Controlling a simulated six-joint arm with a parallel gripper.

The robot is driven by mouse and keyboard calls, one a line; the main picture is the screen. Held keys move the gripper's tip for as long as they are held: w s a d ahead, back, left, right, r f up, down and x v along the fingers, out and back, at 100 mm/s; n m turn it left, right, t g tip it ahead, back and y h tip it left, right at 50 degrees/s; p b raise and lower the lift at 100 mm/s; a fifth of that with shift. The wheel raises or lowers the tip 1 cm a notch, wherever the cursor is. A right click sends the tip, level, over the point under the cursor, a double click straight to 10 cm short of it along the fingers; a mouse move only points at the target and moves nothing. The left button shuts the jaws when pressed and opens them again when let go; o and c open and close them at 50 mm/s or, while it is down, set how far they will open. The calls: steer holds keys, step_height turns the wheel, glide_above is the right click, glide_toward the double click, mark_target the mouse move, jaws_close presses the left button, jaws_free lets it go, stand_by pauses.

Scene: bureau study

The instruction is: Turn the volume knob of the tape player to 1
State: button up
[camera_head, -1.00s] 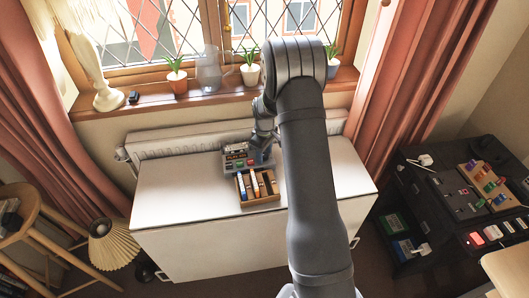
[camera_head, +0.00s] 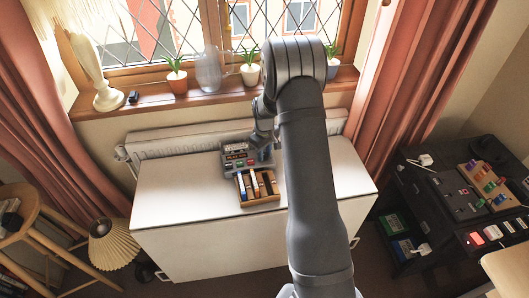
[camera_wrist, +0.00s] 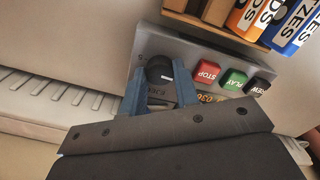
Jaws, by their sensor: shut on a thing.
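The grey tape player (camera_head: 235,162) stands on the white cabinet top. In the wrist view its top face (camera_wrist: 190,52) shows a red STOP (camera_wrist: 207,71), a green PLAY (camera_wrist: 233,80) and a black REW button (camera_wrist: 257,86). The round black volume knob (camera_wrist: 158,68) has a short white mark that points towards the buttons. My gripper (camera_wrist: 160,75) has its blue fingers on either side of the knob and is shut on it. In the head view my gripper (camera_head: 263,155) is at the player's right end.
A wooden rack of cassettes (camera_head: 262,201) stands close in front of the player. The white cabinet top (camera_head: 180,195) is clear to the left. A radiator (camera_head: 190,140) runs behind, under a sill with plants and a glass vase (camera_head: 208,72).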

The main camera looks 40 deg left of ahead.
mark_target(265, 154)
steer(key=m, duration=0.5)
stand_by(0.5)
steer(key=o, duration=1)
step_height(265, 154, up, 18)
steer(key=shift+f, duration=0.25)
step_height(265, 154, down, 18)
steer(key=shift+r, duration=0.25)
stand_by(0.4)
steer(key=shift+r, duration=0.15)
